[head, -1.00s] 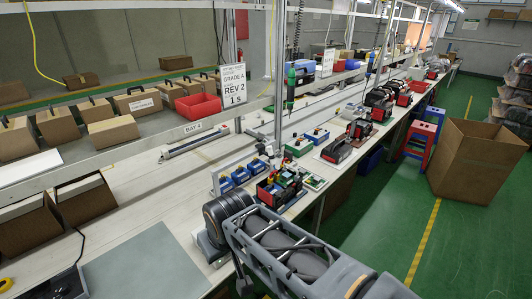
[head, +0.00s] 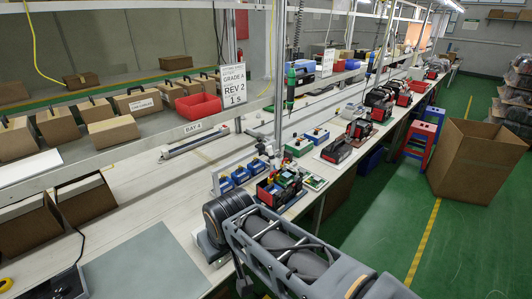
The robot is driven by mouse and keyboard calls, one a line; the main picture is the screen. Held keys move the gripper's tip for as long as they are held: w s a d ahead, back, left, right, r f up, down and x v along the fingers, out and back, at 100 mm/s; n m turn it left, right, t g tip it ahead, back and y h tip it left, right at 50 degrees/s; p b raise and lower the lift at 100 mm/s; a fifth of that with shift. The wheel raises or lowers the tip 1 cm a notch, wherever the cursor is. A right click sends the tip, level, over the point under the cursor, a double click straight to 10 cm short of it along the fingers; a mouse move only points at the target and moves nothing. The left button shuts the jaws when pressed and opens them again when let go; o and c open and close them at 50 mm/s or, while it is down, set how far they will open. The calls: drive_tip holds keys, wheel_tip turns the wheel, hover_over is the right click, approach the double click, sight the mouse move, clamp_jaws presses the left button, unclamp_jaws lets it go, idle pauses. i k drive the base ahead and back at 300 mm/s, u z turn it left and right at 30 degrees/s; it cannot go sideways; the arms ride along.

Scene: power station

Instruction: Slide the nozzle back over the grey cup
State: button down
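My grey arm (head: 290,255) reaches in from the lower right, over the near edge of the bench. A cluster of small red, green, yellow and dark parts (head: 280,187) stands on the bench just beyond it. I cannot make out the nozzle or the grey cup in this cluster at this size. My gripper cannot be told apart from the dark parts there, and its fingers cannot be read. My arm hides part of the bench in front of the cluster.
A grey mat (head: 145,268) lies bare at the lower left. A shelf with cartons (head: 113,132) and a red bin (head: 198,106) runs along the left. A large open carton (head: 470,170) stands on the green floor.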

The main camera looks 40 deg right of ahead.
sight(261, 147)
drive_tip(key=u, duration=3.1)
drive_tip(key=k, duration=2)
drive_tip(key=z, duration=2.4)
drive_tip(key=i, duration=0.5)
drive_tip(key=z, duration=0.1)
